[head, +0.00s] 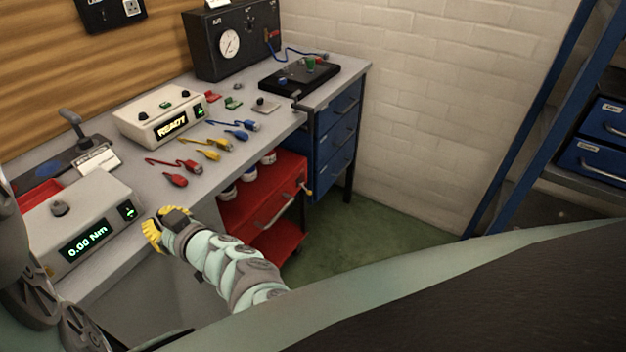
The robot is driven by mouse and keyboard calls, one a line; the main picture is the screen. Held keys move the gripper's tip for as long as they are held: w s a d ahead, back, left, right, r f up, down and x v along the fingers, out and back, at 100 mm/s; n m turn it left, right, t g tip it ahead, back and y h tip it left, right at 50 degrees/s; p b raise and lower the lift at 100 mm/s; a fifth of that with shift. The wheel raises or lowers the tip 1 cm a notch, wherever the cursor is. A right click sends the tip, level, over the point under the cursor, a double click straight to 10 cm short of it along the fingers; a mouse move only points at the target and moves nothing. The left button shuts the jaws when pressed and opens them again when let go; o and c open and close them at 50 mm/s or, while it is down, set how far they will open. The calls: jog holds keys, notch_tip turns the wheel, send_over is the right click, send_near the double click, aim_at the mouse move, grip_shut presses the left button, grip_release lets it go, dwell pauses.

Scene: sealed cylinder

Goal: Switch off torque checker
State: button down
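The torque checker (80,222) is a cream box at the left end of the bench, with a lit green display (84,241) reading 0.00 Nm. My gripper (153,233), with yellow fingertips, is just right of and below this switch, by the bench's front edge. A small gap seems to lie between them. The fingers are seen from behind, so their opening is hidden.
The grey bench (333,82) holds a second cream box (161,118) reading READY, coloured cables (175,165) and a black gauge unit (233,45). A red trolley (262,196) stands under the bench, right of my arm. Green floor (385,235) is open at the right.

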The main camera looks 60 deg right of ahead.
aim_at(136, 208)
jog(key=w, duration=0.4)
jog(key=shift+w+a+f+p, duration=0.15)
jog(key=shift+w+f+p, duration=0.05)
jog(key=shift+w+p, duration=0.1)
jog(key=shift+w+f, duration=0.3)
jog(key=shift+w, duration=0.55)
jog(key=shift+f, duration=0.1)
jog(key=b, duration=0.2)
jog(key=f+t+b, duration=0.1)
jog(key=b, duration=0.1)
jog(key=shift+w+f+t, duration=0.2)
jog(key=shift+w+t, duration=0.05)
jog(key=shift+t, duration=0.05)
jog(key=shift+r, duration=0.5)
jog(key=shift+s+r, duration=0.1)
jog(key=shift+s, duration=0.1)
jog(key=s, duration=1.1)
jog(key=shift+s+d+f, duration=0.35)
jog(key=shift+s, duration=0.05)
